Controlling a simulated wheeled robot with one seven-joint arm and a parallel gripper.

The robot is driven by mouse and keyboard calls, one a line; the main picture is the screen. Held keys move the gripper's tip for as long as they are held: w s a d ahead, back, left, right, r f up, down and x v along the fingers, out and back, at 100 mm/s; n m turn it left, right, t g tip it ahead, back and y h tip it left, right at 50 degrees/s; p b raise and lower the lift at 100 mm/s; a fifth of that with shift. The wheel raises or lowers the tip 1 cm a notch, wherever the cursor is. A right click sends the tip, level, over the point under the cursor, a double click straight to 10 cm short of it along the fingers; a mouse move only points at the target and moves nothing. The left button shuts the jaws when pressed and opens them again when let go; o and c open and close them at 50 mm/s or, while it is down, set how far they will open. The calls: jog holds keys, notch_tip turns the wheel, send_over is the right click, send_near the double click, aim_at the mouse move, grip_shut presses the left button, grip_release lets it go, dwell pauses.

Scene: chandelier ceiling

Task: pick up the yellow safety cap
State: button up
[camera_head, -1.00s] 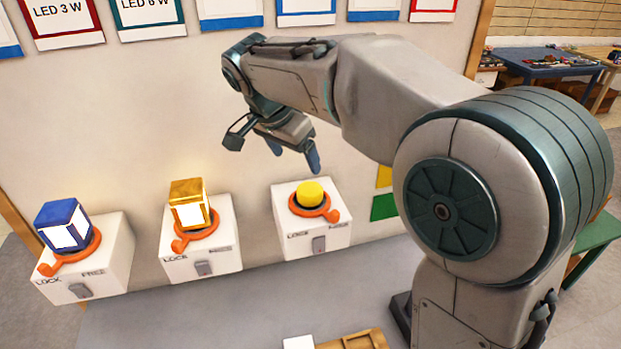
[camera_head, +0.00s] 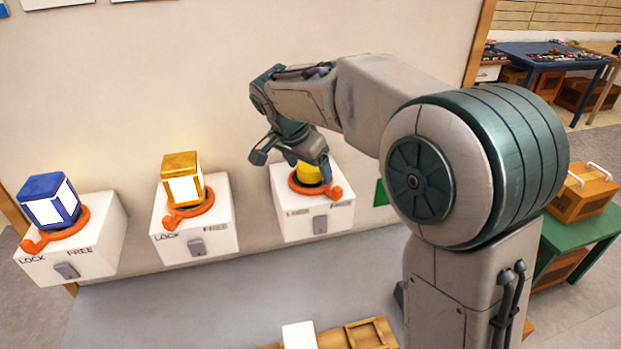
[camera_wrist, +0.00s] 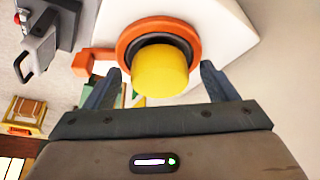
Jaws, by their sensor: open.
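The yellow safety cap (camera_head: 308,173) is a short yellow cylinder seated in an orange ring with a side lever (camera_head: 334,192) on the right-hand white box (camera_head: 303,213). In the wrist view the cap (camera_wrist: 160,72) lies between the two fingers of my gripper (camera_wrist: 162,85), with a gap on each side. My gripper (camera_head: 312,172) is open, and its fingers reach down around the cap in the head view, partly hiding it. The orange ring (camera_wrist: 128,45) and a dark inner ring surround the cap's base.
Two more white boxes to the left carry a gold-framed lantern (camera_head: 183,180) and a blue lantern (camera_head: 48,201), each in an orange ring. A wall stands close behind the boxes. A wooden crate (camera_head: 372,334) and a white block (camera_head: 299,336) lie at the front. Grey floor between is clear.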

jog(key=shift+w+d+f, duration=0.1)
jog(key=shift+f, duration=0.25)
jog(key=shift+r, duration=0.1)
jog(key=c, duration=1.1)
jog(key=shift+o, duration=0.2)
